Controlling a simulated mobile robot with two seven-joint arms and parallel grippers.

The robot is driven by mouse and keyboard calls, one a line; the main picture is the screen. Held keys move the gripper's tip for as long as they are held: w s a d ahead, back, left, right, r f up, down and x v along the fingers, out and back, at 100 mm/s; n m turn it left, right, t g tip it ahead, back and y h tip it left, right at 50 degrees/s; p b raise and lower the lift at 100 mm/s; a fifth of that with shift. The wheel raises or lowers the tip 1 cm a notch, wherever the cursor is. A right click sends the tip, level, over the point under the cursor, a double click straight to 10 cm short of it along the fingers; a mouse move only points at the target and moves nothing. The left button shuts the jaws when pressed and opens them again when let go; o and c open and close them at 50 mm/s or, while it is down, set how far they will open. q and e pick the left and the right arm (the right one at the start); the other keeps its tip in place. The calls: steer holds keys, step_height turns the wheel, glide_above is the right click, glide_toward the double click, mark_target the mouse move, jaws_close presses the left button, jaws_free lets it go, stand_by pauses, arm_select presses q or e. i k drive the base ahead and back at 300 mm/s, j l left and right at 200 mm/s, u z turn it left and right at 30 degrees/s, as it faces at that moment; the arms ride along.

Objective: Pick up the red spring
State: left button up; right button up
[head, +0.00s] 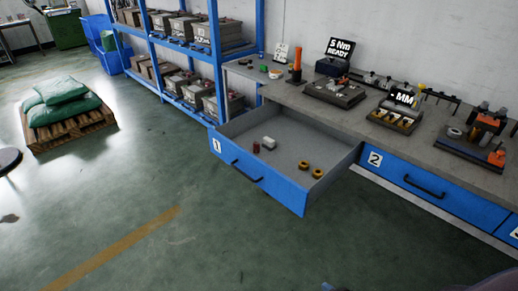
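A small dark red upright piece (256,147), which looks like the red spring, stands in the open drawer (330,162) marked 1, near its left side. It is too small here to make out coils. A white piece (269,142) lies just to its right. Neither of my grippers can be seen in the head view.
Yellow-orange rings (310,169) lie in the drawer's right part. The drawer juts out from under the grey workbench (350,120), which carries fixtures and displays. Drawer 2 (420,185) is shut. Blue shelving (212,50) stands behind left. A pallet (72,132) with green sacks stands left. Floor in front is clear.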

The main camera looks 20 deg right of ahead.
mark_target(256, 147)
steer(key=z, duration=3.1)
steer(key=u, duration=2.85)
steer(key=i+l+u, duration=0.1)
steer(key=l+u, duration=0.5)
steer(key=l, duration=0.25)
